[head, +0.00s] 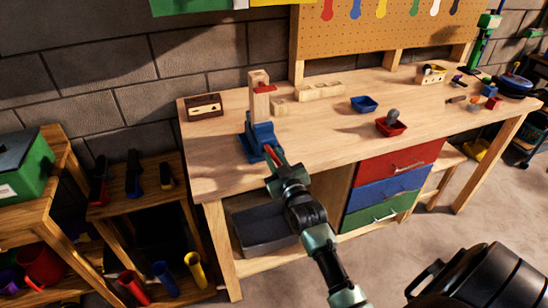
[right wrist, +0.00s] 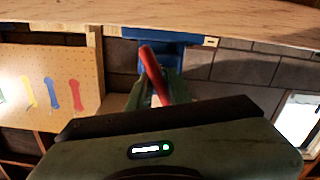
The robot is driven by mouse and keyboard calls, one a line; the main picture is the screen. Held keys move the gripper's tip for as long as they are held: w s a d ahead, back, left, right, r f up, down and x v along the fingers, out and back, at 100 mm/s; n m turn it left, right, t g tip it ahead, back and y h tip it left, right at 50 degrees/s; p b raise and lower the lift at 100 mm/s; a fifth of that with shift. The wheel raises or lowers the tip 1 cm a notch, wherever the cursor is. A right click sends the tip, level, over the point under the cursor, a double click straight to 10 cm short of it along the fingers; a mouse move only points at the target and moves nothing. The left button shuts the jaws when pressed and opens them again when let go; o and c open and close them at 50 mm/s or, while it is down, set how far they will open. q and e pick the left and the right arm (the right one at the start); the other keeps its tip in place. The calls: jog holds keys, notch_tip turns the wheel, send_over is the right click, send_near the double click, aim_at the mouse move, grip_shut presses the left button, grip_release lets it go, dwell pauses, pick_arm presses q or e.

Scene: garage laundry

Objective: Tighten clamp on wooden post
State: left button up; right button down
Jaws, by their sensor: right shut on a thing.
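The blue clamp (head: 262,134) is mounted at the workbench's front edge, left of centre in the head view. The wooden post (head: 259,103) stands upright at the clamp, with a red piece (head: 265,88) near its top. The clamp's red handle (head: 269,151) points out toward me. My right gripper (head: 276,167) is shut on the handle's near end. In the right wrist view the handle (right wrist: 152,72) runs from between the fingers up to the blue clamp body (right wrist: 158,49). The handle's gripped end is hidden. My left gripper is not in view.
The workbench (head: 330,125) carries a wooden box (head: 205,106), a blue bin (head: 364,104) and a red bin (head: 391,127). Red, blue and green drawers (head: 385,193) and a grey bin (head: 262,230) are below. A tool shelf (head: 135,195) stands at left.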

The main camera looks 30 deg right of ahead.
jog(key=shift+a+f, duration=0.1)
jog(key=shift+f, duration=0.2)
dwell(0.4)
jog(key=c, duration=1.4)
grip_release()
jog(key=shift+c, duration=0.2)
jog(key=shift+s+r, duration=0.15)
jog(key=shift+r, duration=0.1)
jog(key=shift+s+f, duration=0.1)
jog(key=shift+s, duration=0.25)
jog(key=b+v, duration=0.1)
jog(key=v, duration=0.6)
